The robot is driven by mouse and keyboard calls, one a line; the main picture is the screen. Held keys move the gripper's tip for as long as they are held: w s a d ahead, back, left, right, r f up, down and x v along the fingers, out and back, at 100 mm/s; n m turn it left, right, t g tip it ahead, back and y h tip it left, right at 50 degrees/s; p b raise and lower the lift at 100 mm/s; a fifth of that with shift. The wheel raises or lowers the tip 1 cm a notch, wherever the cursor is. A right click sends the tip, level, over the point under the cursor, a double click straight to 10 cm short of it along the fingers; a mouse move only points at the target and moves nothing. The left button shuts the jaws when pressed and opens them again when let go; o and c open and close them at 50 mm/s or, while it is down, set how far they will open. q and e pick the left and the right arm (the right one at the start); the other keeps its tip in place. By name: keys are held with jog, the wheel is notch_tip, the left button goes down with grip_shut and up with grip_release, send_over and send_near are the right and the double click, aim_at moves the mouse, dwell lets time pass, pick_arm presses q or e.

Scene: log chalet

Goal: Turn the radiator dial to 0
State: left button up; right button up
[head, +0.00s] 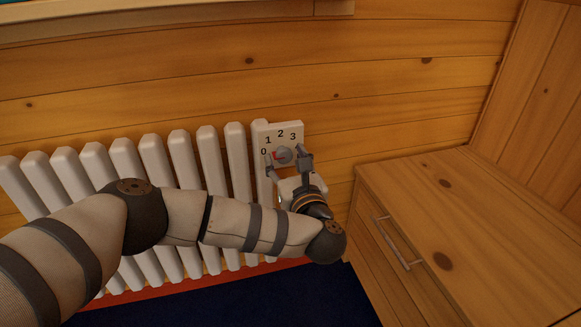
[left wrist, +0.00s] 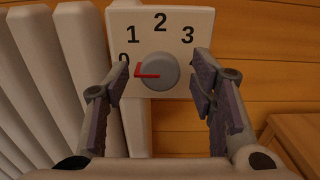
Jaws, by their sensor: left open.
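The radiator dial is a round grey knob (left wrist: 160,72) with a red pointer (left wrist: 146,74), on a white plate (left wrist: 117,19) marked 0, 1, 2 and 3. In the left wrist view the pointer is directed left, close to the 0, which a finger partly covers. The dial also shows small in the head view (head: 284,155). My left gripper (head: 286,158) is open, with one finger on each side of the knob; in the left wrist view (left wrist: 161,82) gaps show between the fingers and the knob. My right gripper is in neither view.
The white radiator (head: 152,165) runs along the log wall (head: 400,60) to the left of the plate. A wooden cabinet (head: 480,215) with a drawer handle (head: 398,243) stands close on the right. A window sill (head: 180,17) is above. Dark blue floor covering (head: 310,297) lies below.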

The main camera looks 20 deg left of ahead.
pick_arm(q)
jog(key=v, duration=1.1)
jog(key=shift+s, duration=0.15)
jog(key=shift+d, duration=0.15)
